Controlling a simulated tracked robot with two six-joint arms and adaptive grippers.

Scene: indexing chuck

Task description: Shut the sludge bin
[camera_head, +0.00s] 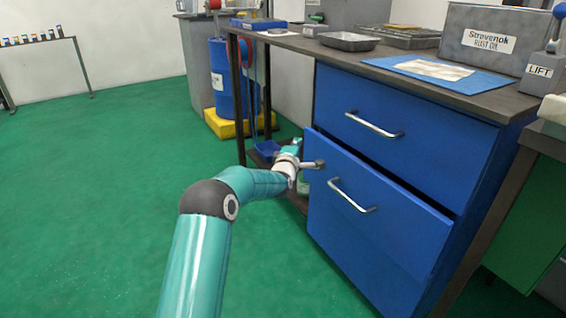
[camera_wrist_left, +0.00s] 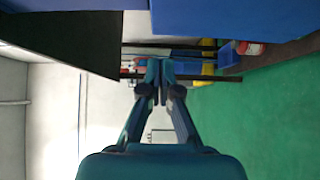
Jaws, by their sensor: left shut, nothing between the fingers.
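No thing in view bears a readable sludge bin label. The lower blue drawer (camera_head: 375,235) of the cabinet stands partly open, its front out past the upper drawer (camera_head: 405,125). It has a silver bar handle (camera_head: 352,196). My left gripper (camera_head: 296,145) is beside the drawer's left edge, small and partly hidden by its own wrist; I cannot tell whether it touches. In the left wrist view the fingers (camera_wrist_left: 160,78) are together with nothing between them, and a blue panel (camera_wrist_left: 235,15) fills the top. My right gripper is not in view.
The bench top (camera_head: 490,101) above carries a grey Strevenok box (camera_head: 490,40), a blue mat (camera_head: 485,83) and a metal tray (camera_head: 348,41). A blue drum (camera_head: 222,85) stands on a yellow base (camera_head: 222,126) behind. The green floor (camera_head: 90,200) at left is clear.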

